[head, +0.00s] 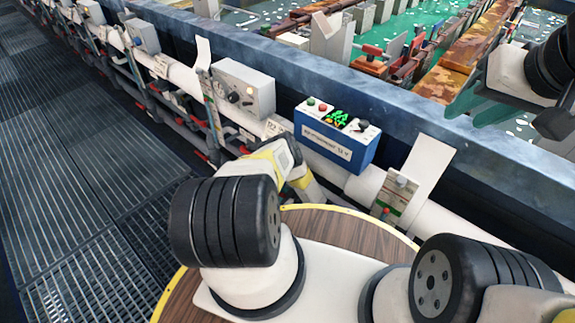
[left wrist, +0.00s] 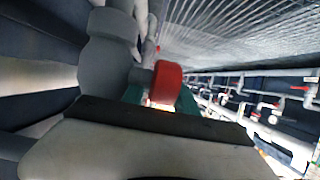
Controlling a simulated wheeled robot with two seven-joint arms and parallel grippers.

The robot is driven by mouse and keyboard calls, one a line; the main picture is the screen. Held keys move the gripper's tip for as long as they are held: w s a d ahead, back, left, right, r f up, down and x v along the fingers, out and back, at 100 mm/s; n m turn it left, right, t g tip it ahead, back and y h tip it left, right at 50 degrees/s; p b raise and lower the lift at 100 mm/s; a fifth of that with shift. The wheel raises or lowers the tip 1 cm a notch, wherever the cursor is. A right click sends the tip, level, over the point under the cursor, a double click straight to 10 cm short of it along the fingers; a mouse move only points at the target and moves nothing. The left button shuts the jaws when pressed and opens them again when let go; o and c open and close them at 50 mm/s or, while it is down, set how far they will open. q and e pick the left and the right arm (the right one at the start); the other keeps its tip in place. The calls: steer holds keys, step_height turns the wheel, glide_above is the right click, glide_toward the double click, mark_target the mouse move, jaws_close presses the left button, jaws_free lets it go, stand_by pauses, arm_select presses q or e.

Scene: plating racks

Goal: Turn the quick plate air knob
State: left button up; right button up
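No label that I can read marks the quick plate air knob, so I cannot tell which control it is. In the left wrist view a red round knob or handle (left wrist: 167,84) is close to the camera beside a grey fitting (left wrist: 110,52). The head view shows small valves with red parts along the white pipe (head: 440,222). My right gripper (head: 476,100) is at the upper right, over the tank edge, jaw opening unclear.
A blue control box (head: 338,138) with buttons and a dark knob stands on the tank's side. A grey box (head: 243,88) with a black knob is to its left. A white card (head: 425,165) stands by the pipe at right. Grated floor (head: 75,160) lies open at left.

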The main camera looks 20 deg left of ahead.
arm_select(q)
jaws_close()
steer(key=shift+r+t+y, duration=0.2)
steer(key=shift+t+y, duration=0.1)
steer(key=shift+y, duration=0.5)
jaws_free()
steer(key=shift+d, duration=0.1)
